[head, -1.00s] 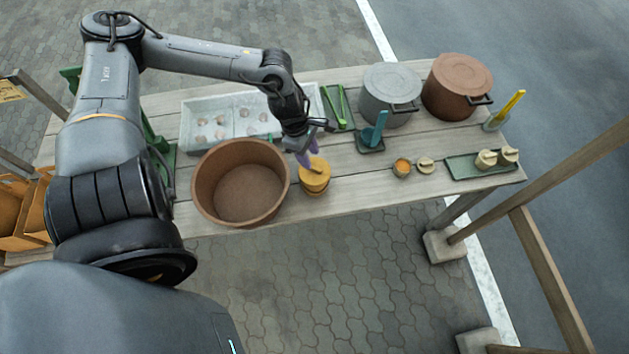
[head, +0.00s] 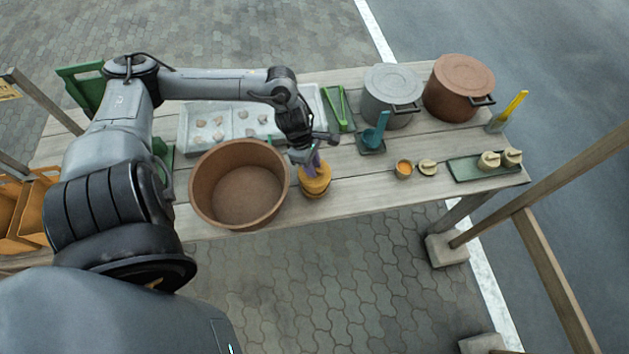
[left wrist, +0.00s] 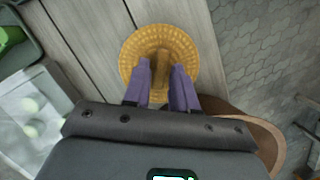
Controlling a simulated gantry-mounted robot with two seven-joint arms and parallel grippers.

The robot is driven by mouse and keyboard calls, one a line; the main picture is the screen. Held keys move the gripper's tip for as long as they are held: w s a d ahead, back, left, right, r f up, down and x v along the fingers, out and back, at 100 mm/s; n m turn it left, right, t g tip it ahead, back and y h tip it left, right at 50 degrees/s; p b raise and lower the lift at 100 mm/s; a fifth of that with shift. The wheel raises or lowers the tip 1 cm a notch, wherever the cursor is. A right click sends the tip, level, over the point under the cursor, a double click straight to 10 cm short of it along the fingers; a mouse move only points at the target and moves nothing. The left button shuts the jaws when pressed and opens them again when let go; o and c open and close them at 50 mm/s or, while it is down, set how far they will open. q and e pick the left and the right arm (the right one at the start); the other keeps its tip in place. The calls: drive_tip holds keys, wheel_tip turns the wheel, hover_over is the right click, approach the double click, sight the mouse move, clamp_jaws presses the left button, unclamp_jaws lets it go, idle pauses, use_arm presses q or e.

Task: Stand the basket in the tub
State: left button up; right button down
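The yellow woven basket (head: 315,187) stands upright on the table, just right of the brown round tub (head: 207,205). The tub is open and looks empty. My left gripper (head: 314,165) is right above the basket, its purple fingers pointing down. In the left wrist view the basket (left wrist: 180,42) shows from above, with its handle between the two fingers (left wrist: 162,68). The fingers are apart, one on each side of the handle, and do not look closed on it. The tub's rim (left wrist: 265,135) shows at lower right there, partly hidden by my gripper. My right gripper is not in view.
A pale tray (head: 186,135) with several lumps lies behind the tub. A grey pot (head: 392,88) and a brown pot (head: 458,82) stand at the back right. A teal scoop on a stand (head: 375,135) and a small orange cup (head: 404,169) are right of the basket.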

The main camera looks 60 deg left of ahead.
use_arm(q)
clamp_jaws()
drive_tip(key=shift+r, duration=0.15)
